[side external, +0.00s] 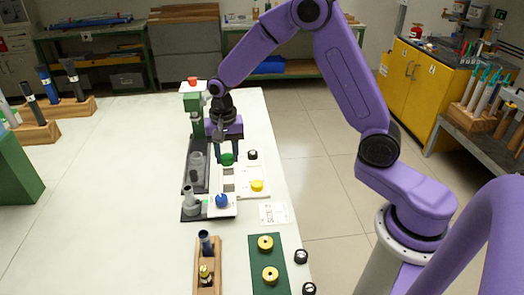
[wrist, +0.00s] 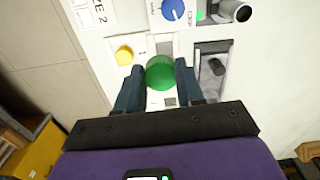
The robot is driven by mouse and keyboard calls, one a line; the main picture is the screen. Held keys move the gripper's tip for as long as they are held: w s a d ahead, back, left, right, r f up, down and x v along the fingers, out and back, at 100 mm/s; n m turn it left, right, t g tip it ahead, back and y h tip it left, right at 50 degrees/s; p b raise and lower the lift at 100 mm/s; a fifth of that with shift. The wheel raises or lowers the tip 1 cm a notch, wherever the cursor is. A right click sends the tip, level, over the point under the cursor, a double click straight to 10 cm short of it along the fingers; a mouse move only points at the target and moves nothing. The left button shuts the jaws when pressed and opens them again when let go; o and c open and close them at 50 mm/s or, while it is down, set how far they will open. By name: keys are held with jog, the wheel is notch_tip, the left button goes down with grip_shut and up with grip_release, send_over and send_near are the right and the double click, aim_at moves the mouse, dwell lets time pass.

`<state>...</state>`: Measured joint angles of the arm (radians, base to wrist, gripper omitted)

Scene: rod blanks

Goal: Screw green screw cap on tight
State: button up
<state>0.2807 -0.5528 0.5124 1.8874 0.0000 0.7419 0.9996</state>
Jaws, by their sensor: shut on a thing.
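The green screw cap (wrist: 160,73) is between the two fingers of my gripper (wrist: 157,82) in the wrist view. The fingers press on it from both sides. In the side view the green cap (side external: 227,159) shows just below my gripper (side external: 228,152), over the white fixture (side external: 243,180). Whether the cap sits on a thread or hangs above the fixture cannot be told, as what is under it is hidden.
A yellow cap (side external: 257,186) and a blue knob (side external: 222,200) are on white parts close by. A green mat (side external: 268,255) with yellow rings and a wooden rack (side external: 207,265) lie nearer the camera.

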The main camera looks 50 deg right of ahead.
aim_at(188, 189)
jog(key=w+a+n, duration=0.1)
jog(key=a, duration=0.2)
jog(key=w+a+n, duration=0.1)
jog(key=w+a, duration=0.1)
jog(key=a, duration=0.2)
jog(key=w+a+n, duration=0.1)
jog(key=w+a, duration=0.1)
jog(key=a, duration=0.1)
jog(key=shift+a+r+n, duration=0.15)
jog(key=shift+a+n, duration=0.25)
jog(key=shift+a+f, duration=0.1)
jog(key=shift+f, duration=2.1)
jog(key=shift+f, duration=1)
dwell(0.7)
jog(key=o, duration=1.4)
jog(key=shift+r, duration=0.1)
jog(key=shift+r, duration=0.15)
jog(key=shift+r, duration=3.9)
